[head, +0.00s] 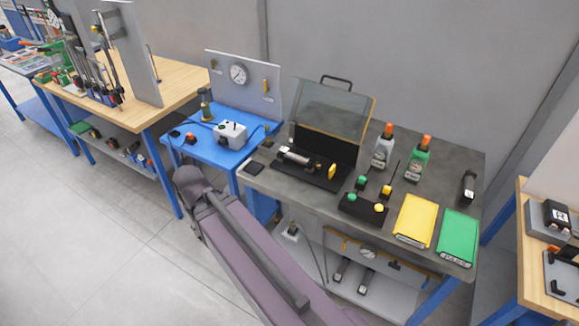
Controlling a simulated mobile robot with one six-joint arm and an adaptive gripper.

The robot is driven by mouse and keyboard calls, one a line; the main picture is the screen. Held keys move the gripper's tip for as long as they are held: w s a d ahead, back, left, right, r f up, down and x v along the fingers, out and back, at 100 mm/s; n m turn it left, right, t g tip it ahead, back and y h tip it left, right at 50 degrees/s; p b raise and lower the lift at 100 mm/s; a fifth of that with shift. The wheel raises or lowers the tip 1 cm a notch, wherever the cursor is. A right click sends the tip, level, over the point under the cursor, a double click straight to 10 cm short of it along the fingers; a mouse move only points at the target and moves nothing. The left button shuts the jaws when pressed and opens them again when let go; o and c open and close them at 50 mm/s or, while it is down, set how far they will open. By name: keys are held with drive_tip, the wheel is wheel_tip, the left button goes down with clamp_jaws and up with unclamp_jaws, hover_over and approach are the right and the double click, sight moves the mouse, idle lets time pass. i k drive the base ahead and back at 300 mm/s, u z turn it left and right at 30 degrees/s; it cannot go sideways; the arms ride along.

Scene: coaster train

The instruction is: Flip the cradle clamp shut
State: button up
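A black fixture (313,181) sits on the dark bench top, with a clear, yellow-edged cover (333,107) standing raised behind it. A silver and black cylinder (296,156) lies across the left part of the fixture. A small yellow piece (332,171) stands at its right end. I cannot tell at this size which part is the cradle clamp or how it stands. My arm crosses the lower middle of the head view, in front of the bench. My gripper cannot be made out.
A blue table (205,151) with a gauge panel (243,85) adjoins on the left.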

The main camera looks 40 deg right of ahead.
sight(293, 124)
drive_tip(key=u, duration=0.15)
drive_tip(key=k, duration=1.1)
drive_tip(key=z, duration=0.95)
drive_tip(key=i, duration=1.05)
